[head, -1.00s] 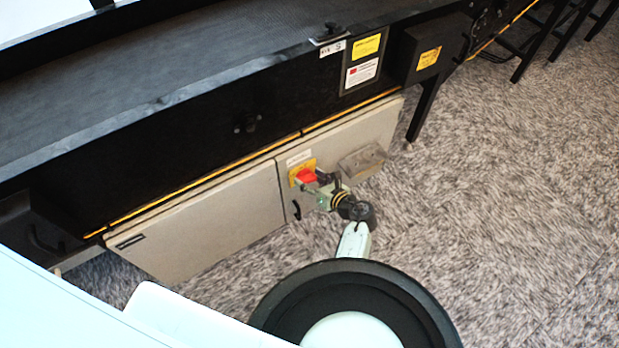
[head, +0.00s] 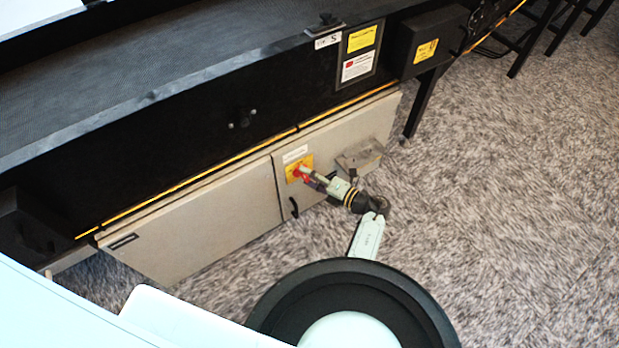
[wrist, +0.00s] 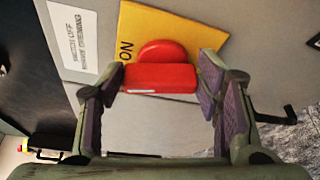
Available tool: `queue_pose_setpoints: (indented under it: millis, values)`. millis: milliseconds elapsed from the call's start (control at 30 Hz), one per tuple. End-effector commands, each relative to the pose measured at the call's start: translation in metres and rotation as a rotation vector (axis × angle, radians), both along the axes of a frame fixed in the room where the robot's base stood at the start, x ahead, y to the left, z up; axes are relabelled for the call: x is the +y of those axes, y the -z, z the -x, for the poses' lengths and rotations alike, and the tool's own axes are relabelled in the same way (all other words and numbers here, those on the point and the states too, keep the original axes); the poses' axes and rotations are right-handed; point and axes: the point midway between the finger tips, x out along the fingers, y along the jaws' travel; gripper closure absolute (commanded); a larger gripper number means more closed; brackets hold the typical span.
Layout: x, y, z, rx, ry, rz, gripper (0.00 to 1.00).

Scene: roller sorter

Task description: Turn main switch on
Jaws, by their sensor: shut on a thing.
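The main switch is a red knob (wrist: 160,78) on a yellow plate (wrist: 205,45). Its raised bar lies level across the wrist view, while the plate is tilted. The word "ON" shows on the plate to the left of the knob. My gripper (wrist: 161,82) is shut on the red bar, one finger at each end of it. In the head view my gripper (head: 312,178) reaches the switch from the right, and its fingers partly hide the red knob; the yellow plate (head: 292,174) shows beside them.
The switch is on a grey cabinet (head: 195,225) under a black conveyor (head: 190,75). A grey box (head: 360,157) juts out right of the switch. A black handle (head: 293,207) is below it. Open carpet (head: 510,200) lies to the right.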

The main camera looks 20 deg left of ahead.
Motion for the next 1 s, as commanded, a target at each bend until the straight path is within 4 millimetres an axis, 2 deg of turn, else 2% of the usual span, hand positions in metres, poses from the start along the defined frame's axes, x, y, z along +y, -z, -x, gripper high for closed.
queue_pose_setpoints:
  millis: [433,1000]
  values:
    - [-0.0007,0.0043,-0.0021,0.210,0.002,-0.164,0.70]
    - [-0.0004,0.0034,-0.0020,0.256,0.001,-0.201,0.70]
